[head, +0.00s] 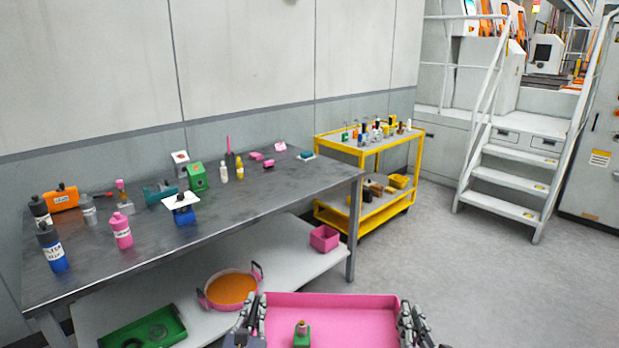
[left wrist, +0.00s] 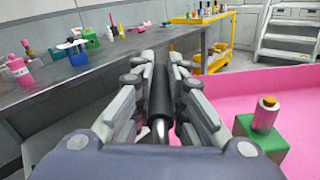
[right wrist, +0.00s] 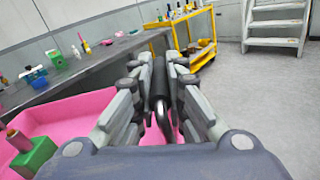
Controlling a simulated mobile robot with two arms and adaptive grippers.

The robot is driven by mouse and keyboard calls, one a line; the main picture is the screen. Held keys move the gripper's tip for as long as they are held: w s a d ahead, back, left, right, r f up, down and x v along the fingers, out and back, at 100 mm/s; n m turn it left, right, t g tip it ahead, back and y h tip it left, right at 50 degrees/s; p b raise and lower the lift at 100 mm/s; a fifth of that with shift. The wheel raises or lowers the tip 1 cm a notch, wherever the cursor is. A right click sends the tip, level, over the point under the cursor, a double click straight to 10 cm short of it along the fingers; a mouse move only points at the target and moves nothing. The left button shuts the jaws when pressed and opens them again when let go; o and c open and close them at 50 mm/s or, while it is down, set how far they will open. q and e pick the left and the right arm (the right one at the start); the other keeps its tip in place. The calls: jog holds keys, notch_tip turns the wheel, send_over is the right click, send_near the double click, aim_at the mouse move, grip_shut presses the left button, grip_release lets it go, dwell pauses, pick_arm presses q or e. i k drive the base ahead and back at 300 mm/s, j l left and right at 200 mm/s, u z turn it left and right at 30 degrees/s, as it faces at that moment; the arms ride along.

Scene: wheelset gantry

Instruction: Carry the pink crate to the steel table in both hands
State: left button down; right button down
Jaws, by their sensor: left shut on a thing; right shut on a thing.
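The pink crate (head: 345,322) is at the bottom of the head view, held in front of me between both grippers, with a green block-like item with a pinkish top (head: 301,335) inside it. My left gripper (head: 252,312) is shut on the crate's dark left handle (left wrist: 160,95). My right gripper (head: 408,318) is shut on the dark right handle (right wrist: 160,85). The steel table (head: 275,196) stands ahead and to the left, apart from the crate. The crate's near side is cut off by the frame.
Bottles, a green box (head: 197,177) and an orange case (head: 62,198) stand on the table. The table's lower shelf holds an orange-filled pan (head: 231,290), a green tray (head: 145,328) and a small pink bin (head: 324,239). A yellow cart (head: 362,150) is beyond the table. Floor at right is clear up to the stairs (head: 505,180).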

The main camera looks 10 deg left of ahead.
aim_at(289, 184)
jog(key=i+l, duration=0.2)
jog(key=i, duration=0.35)
jog(key=i+l, duration=0.2)
jog(key=i, duration=1.55)
jog(key=i+l, duration=0.1)
jog(key=i, duration=1.15)
jog(key=i+u, duration=0.15)
jog(key=u, duration=1)
